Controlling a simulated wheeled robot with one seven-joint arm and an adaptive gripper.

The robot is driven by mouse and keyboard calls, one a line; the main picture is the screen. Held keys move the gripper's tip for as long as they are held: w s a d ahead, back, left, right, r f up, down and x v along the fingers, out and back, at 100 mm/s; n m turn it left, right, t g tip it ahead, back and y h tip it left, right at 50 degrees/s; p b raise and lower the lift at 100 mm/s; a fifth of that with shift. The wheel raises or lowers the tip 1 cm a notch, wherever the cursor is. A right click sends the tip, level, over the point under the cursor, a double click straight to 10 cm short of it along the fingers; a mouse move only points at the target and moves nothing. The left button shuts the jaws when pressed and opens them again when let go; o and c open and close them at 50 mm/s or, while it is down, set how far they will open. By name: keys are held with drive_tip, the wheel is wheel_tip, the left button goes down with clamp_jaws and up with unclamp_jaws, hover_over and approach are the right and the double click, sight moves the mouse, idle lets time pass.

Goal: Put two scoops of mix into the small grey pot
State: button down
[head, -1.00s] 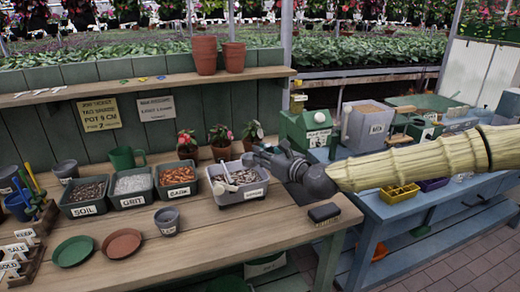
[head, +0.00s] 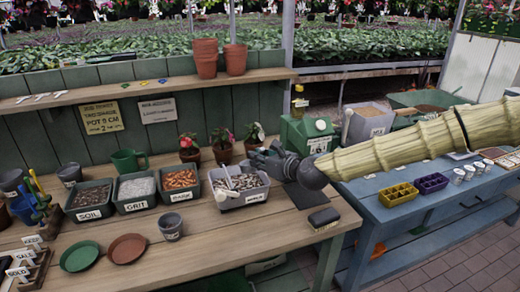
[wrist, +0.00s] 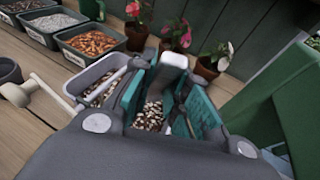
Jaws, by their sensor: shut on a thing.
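The small grey pot (head: 171,227) stands upright on the wooden bench, in front of the bark tub. A grey tub of speckled mix (head: 239,199) stands to its right, with a pale handle across it; it also shows in the wrist view (wrist: 80,84). My gripper (head: 256,158) is at the tub's back right corner. In the wrist view my gripper (wrist: 168,85) has its teal pads on either side of a pale scoop (wrist: 173,62) and is shut on it. Speckled mix shows between the pads. The scoop's bowl is not clearly seen.
Tubs of soil (head: 89,200), grit (head: 135,193) and bark (head: 179,182) stand in a row to the left. Potted flowers (head: 222,148) stand behind. A dark block (head: 323,218) lies at the bench's right front. Green (head: 80,256) and brown (head: 127,248) saucers lie front left.

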sight(263, 152)
drive_tip(key=shift+w+a+f+g+p, duration=0.15)
drive_tip(key=shift+f+g+p, duration=0.2)
drive_tip(key=shift+p, duration=0.7)
drive_tip(key=shift+f+h, duration=0.3)
drive_tip(key=shift+f, duration=0.15)
drive_tip(key=shift+f+b, duration=2.65)
drive_tip(key=shift+f, duration=0.3)
drive_tip(key=shift+t+y, duration=0.6)
drive_tip(key=shift+t, duration=0.05)
drive_tip(key=shift+s+d+r+b, duration=0.1)
drive_tip(key=shift+r+b, duration=0.1)
drive_tip(key=shift+r, duration=1.5)
drive_tip(key=shift+s+d+r+b, duration=0.15)
drive_tip(key=shift+r+b, duration=0.05)
drive_tip(key=shift+r, duration=1.55)
drive_tip(key=shift+s+d+r+b, duration=0.1)
drive_tip(key=shift+r+b, duration=0.1)
drive_tip(key=shift+r, duration=1.5)
drive_tip(key=shift+r, duration=0.1)
